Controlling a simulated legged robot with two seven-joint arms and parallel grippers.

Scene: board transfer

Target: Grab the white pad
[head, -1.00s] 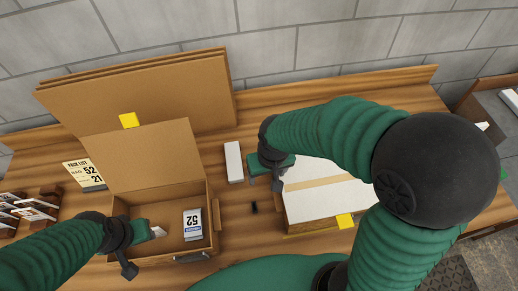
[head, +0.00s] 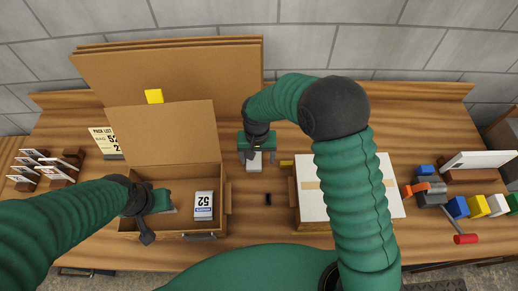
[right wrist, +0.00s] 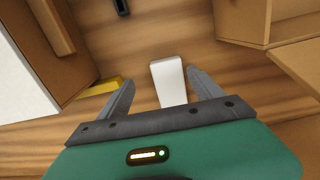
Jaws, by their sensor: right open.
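The white pad (head: 255,165) lies on the table between the two boxes, partly hidden under my right gripper (head: 257,157) in the head view. In the right wrist view the white pad (right wrist: 168,80) sits between the two spread fingers of the right gripper (right wrist: 160,88), with a gap on each side. The right gripper is open and empty. My left gripper (head: 158,207) is over the left part of the open cardboard box (head: 163,176); its fingers are not clear.
A pack marked 52 (head: 204,206) is inside the open box. A box with a white top (head: 312,200) stands to the right. A small black item (head: 268,199) and a yellow piece (head: 286,164) lie near the pad. A pack list card (head: 105,142) stands at left.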

